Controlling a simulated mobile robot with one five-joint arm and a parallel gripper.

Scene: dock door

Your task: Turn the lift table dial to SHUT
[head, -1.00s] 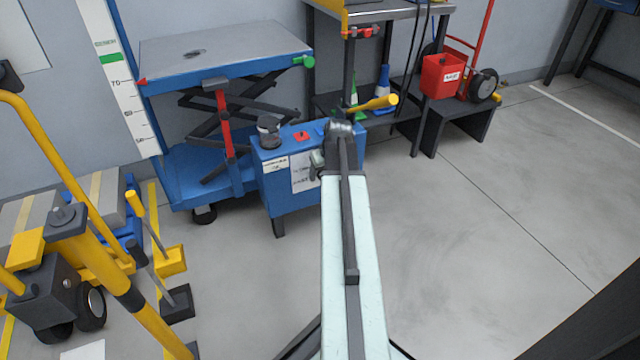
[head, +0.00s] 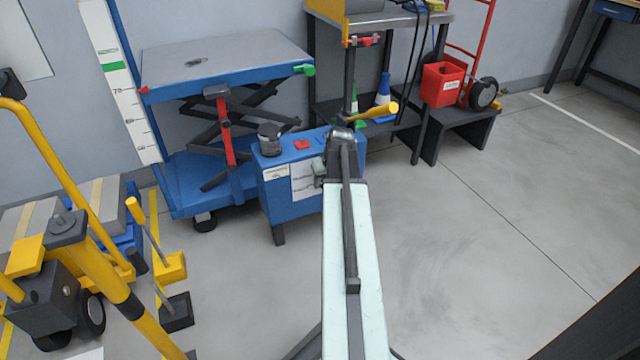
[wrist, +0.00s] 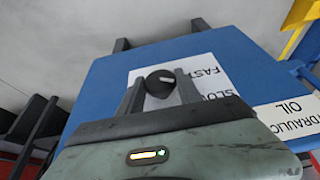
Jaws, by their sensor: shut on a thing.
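The lift table (head: 225,60) stands at the back left, a grey top on a blue frame. The blue box (head: 290,205) at its right end has a white label panel, which shows in the wrist view (wrist: 205,72). My gripper (wrist: 160,88) is shut on the dial, one finger on each side. FAST and SLOW read upside down beside it; I cannot see the word SHUT. In the head view my arm hides the dial.
A black cap (head: 269,139) and a red part (head: 302,145) are on top of the box. A yellow pallet jack (head: 90,270) stands at the left. A dark bench (head: 455,125) with a red container (head: 443,84) is behind right. The floor at right is clear.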

